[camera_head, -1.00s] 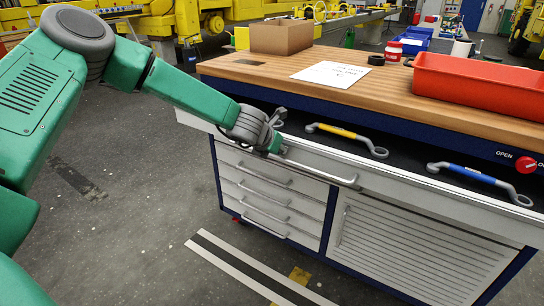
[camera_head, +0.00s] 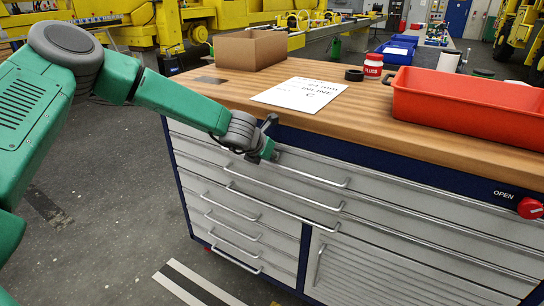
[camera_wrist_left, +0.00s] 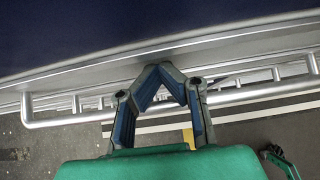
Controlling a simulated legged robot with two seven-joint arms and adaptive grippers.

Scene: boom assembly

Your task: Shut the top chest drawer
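The top chest drawer (camera_head: 400,207) is a wide light-grey front just under the workbench top. It looks level with the drawer front below, and its inside is hidden. Its long bar handle (camera_head: 312,170) runs rightward from my left gripper (camera_head: 268,152). In the left wrist view, my left gripper (camera_wrist_left: 160,68) is shut with its fingertips together, with nothing seen between them. The tips are at the drawer front, above a handle bar (camera_wrist_left: 70,118); whether they touch cannot be told. My right gripper is out of view.
On the wooden workbench top (camera_head: 400,125) are a cardboard box (camera_head: 250,50), a paper sheet (camera_head: 300,94), a red jar (camera_head: 373,66), a black ring (camera_head: 354,75) and a red tray (camera_head: 470,110). A red knob (camera_head: 530,208) marked OPEN is at right. Floor left of the chest is clear.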

